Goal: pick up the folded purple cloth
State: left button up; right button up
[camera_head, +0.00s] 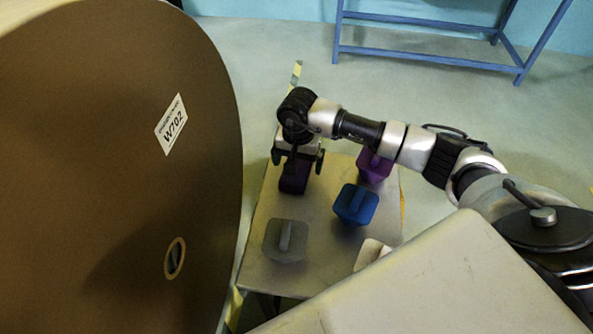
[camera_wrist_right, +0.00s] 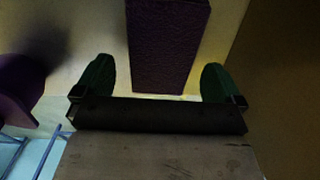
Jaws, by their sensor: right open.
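The folded purple cloth (camera_head: 293,180) is a dark purple block on the far left part of the small table (camera_head: 318,215). My right gripper (camera_head: 298,160) is over it, pointing down, and partly hides it. In the right wrist view the cloth (camera_wrist_right: 168,45) shows between the two dark fingers of the gripper (camera_wrist_right: 157,80), with a gap at each side. The gripper is open and holds nothing. I cannot tell how far the fingertips are above the tabletop. My left gripper is not in view.
A second purple object (camera_head: 374,166), with a raised ridge, stands right of the cloth. A blue one (camera_head: 356,205), a grey one (camera_head: 286,241) and a pale one (camera_head: 369,254) stand nearer. A huge brown kraft roll (camera_head: 110,210) rises close to the table's left side.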

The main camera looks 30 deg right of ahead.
jog(key=shift+f, duration=0.7)
jog(key=c, duration=1)
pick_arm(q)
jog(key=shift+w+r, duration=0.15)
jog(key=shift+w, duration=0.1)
pick_arm(e)
jog(key=shift+r, duration=0.8)
notch_tip(320, 180, up, 3)
jog(key=shift+w+f, duration=0.1)
jog(key=shift+f, duration=0.05)
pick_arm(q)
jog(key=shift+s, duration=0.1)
pick_arm(e)
jog(key=shift+s+d+r, duration=1.15)
jog(key=shift+s, duration=0.45)
jog(key=shift+s+d+r, duration=1.1)
jog(key=shift+s+d, duration=0.05)
jog(key=shift+s, duration=0.45)
jog(key=shift+s+d+r, duration=1.15)
jog(key=shift+s, duration=0.45)
